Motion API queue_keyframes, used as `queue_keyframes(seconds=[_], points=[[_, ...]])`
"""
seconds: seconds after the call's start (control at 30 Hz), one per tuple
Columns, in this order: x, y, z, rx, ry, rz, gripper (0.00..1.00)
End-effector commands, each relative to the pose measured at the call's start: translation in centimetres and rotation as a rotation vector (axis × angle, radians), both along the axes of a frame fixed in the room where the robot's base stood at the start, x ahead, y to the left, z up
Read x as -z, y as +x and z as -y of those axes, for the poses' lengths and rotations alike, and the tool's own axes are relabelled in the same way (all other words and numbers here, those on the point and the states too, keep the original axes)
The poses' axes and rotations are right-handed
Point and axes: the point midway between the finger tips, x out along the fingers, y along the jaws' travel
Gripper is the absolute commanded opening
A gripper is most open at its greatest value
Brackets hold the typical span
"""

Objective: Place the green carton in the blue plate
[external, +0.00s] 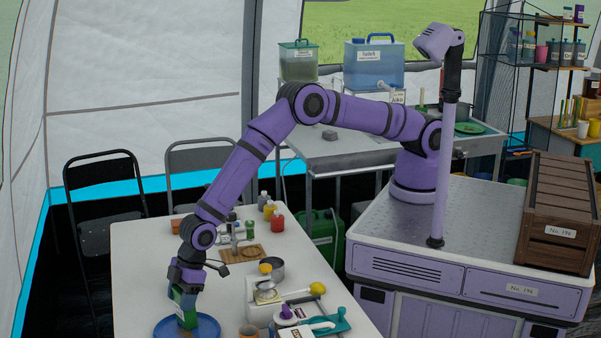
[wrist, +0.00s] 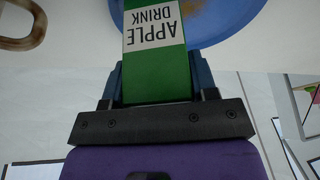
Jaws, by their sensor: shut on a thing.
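The green carton (external: 186,309) is upright in my gripper (external: 184,296), over the blue plate (external: 205,328) at the near left end of the white table. Its lower end appears within the plate's outline; I cannot tell whether it touches the plate. In the wrist view the carton (wrist: 155,60), labelled "APPLE DRINK", sits between the two fingers of my gripper (wrist: 158,80). Part of the blue plate (wrist: 212,22) shows behind it.
A brown cup (external: 249,331) stands right of the plate. Bottles (external: 277,220) and a wooden board (external: 243,254) are toward the back. The table's left side is clear.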

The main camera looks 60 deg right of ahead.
Motion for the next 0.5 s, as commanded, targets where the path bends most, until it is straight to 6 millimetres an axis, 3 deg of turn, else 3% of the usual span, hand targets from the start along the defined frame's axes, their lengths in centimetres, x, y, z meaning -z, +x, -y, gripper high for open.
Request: queue_keyframes(seconds=[0.03, 0.13, 0.5], points=[[0.12, 0.00, 0.00, 0.000, 0.000, 0.000, 0.55], [0.08, 0.00, 0.00, 0.000, 0.000, 0.000, 0.78], [-0.40, -0.01, 0.03, 0.000, 0.001, 0.000, 0.79]])
